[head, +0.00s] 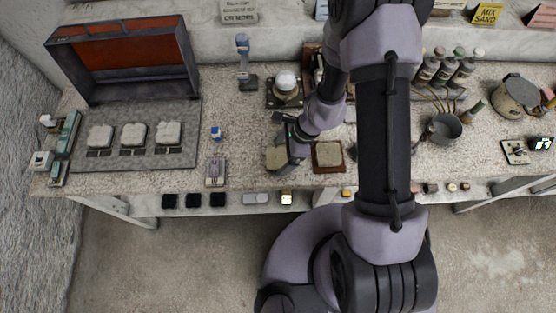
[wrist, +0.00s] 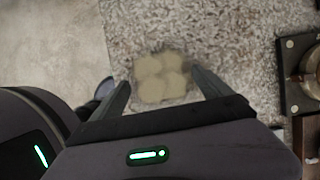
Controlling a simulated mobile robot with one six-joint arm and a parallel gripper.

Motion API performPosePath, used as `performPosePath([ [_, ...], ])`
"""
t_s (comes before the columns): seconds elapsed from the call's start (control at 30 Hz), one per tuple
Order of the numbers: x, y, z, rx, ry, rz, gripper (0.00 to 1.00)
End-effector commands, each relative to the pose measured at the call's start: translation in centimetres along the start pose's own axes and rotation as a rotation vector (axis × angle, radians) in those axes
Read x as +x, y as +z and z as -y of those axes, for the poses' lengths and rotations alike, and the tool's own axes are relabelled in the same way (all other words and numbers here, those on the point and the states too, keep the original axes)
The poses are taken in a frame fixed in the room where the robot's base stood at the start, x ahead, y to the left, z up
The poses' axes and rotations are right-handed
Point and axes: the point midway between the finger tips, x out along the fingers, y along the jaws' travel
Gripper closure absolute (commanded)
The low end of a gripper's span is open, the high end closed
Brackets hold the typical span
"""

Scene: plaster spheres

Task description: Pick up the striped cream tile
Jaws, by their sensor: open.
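A small cream tile (wrist: 162,78) lies on the speckled bench top in the wrist view. Its face shows rounded pale patches; I cannot make out clear stripes. In the head view a cream piece (head: 276,157) lies at the bench front, just left of my gripper (head: 291,150) and partly hidden by it. In the wrist view my gripper (wrist: 160,80) is open, with one finger on each side of the tile. Nothing is held. The height of the fingers above the bench cannot be told.
A brown-framed square tray (head: 328,156) with a cream surface is right of my gripper. Behind is a white dome on a dark base (head: 285,88). A grey mat (head: 118,160) with several white pieces is at left.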

Motion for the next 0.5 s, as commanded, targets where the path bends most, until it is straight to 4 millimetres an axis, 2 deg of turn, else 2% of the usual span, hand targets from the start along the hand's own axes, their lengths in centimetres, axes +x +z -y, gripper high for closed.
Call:
performPosePath([
  [0.03,1.05,-0.12,-0.07,0.0,0.002,0.0,0.11],
  [0.07,1.28,-0.1,-0.05,0.0,0.001,0.0,0.11],
  [0.3,1.28,0.03,0.0,0.0,0.0,0.0,0.11],
  [0.5,1.27,0.02,0.0,0.0,0.0,0.0,0.5],
])
